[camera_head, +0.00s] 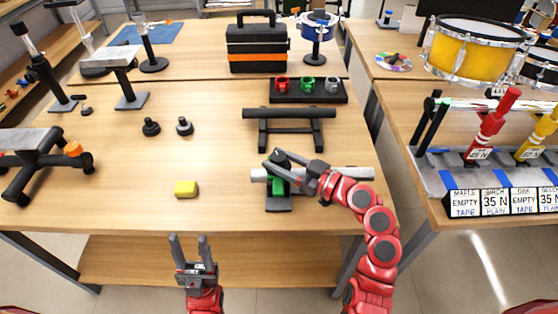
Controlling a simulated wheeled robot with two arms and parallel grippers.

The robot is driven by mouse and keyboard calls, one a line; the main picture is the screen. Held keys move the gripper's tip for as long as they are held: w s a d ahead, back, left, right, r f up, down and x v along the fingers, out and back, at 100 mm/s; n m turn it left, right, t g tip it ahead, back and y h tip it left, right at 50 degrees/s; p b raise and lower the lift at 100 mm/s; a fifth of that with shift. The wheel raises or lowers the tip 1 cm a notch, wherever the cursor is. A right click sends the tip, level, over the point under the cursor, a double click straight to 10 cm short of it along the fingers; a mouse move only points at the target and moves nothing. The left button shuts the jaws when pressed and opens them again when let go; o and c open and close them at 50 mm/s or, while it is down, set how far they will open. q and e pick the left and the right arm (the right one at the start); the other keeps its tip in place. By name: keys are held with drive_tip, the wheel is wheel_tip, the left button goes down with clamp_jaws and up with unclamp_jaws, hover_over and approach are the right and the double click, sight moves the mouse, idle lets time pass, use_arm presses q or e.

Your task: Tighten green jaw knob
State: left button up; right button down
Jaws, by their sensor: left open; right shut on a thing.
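The green jaw (278,187) sits on a dark stand at the front right of the wooden table, below a silver tube (347,173) lying horizontally. My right gripper (274,163) reaches in from the right over the tube and is shut at the green jaw's knob. Its fingers hide most of the knob, so the exact grip is hard to see. My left gripper (190,242) is open and empty, fingers up, in front of the table's front edge.
A yellow block (186,188) lies left of the green jaw. A black rack (289,114) stands behind the tube, with a tray (343,92) of red, green and grey pieces beyond. Two black knobs (151,127) (184,126) stand mid-table. The table's front middle is mostly clear.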

drive_tip(key=shift+s+a+f+m+t+h+b, duration=0.15)
drive_tip(key=shift+f+m+t+h+b, duration=0.1)
drive_tip(key=shift+m+t+h+b, duration=0.5)
drive_tip(key=shift+r+m+t+h, duration=0.25)
drive_tip(key=shift+m+t, duration=0.1)
drive_tip(key=shift+t, duration=0.3)
drive_tip(key=shift+m+t+h, duration=0.4)
drive_tip(key=shift+h, duration=0.1)
drive_tip(key=shift+c, duration=1.5)
unclamp_jaws()
